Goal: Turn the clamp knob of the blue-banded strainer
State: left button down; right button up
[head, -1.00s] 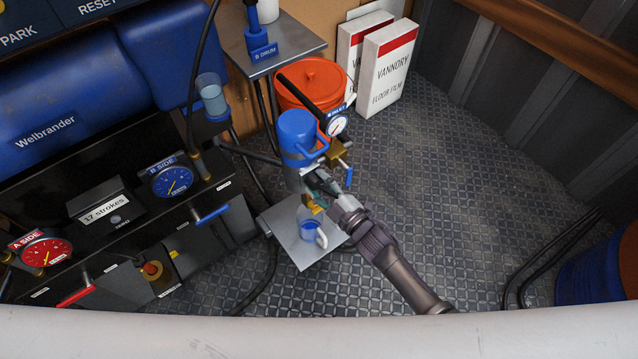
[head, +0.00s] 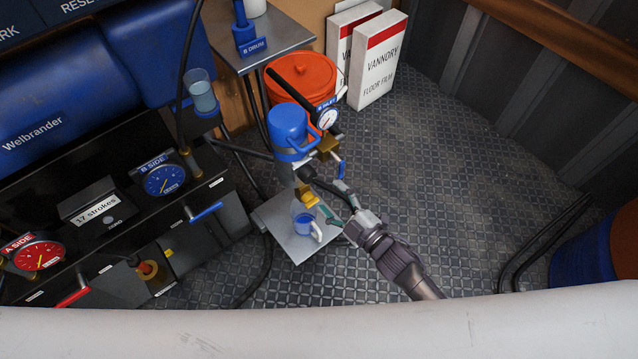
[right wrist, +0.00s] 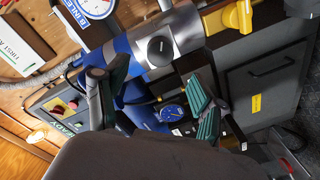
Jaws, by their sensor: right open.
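In the right wrist view the silver strainer body (right wrist: 188,28) has a blue band, and the knob (right wrist: 161,50) shows as a black disc beyond my fingers. My right gripper (head: 332,201) is open and empty, a little to the lower right of the knob and apart from it. Both green-padded fingers show in the right wrist view (right wrist: 150,92). My left gripper is not in view.
A pressure gauge (head: 327,119) and brass valve (head: 328,145) sit right of the strainer. A blue cup (head: 304,224) stands on a metal shelf (head: 290,246) below. An orange bucket (head: 302,72) is behind. Open floor (head: 440,170) lies to the right.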

jog(key=v, duration=0.4)
jog(key=shift+s, duration=0.1)
dwell(0.4)
